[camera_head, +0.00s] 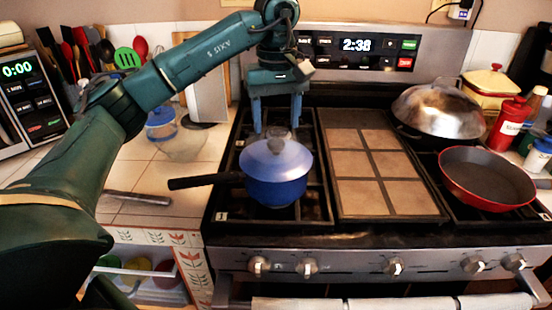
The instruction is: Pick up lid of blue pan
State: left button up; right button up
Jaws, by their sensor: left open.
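The blue pan (277,191) stands on the left side of the stove, with its dark handle pointing left. Its blue lid (268,158) sits on top, with a knob (276,144) at its centre. My left gripper (277,128) points down just above and behind the lid. Its two blue fingers are apart, one to each side of the knob in the picture. The gap between the fingertips and the lid is hard to judge. My right gripper is not in view.
A red frying pan (487,179) and a wok with a domed metal lid (438,110) are on the stove's right side. A tiled griddle (376,165) fills the middle. A glass bowl (184,146) and a blue-lidded container (160,123) stand on the left counter.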

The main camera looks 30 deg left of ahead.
aim_at(275, 141)
pick_arm(q)
notch_tip(275, 141, down, 4)
jog(key=shift+a+f, duration=0.1)
grip_shut()
dwell(0.7)
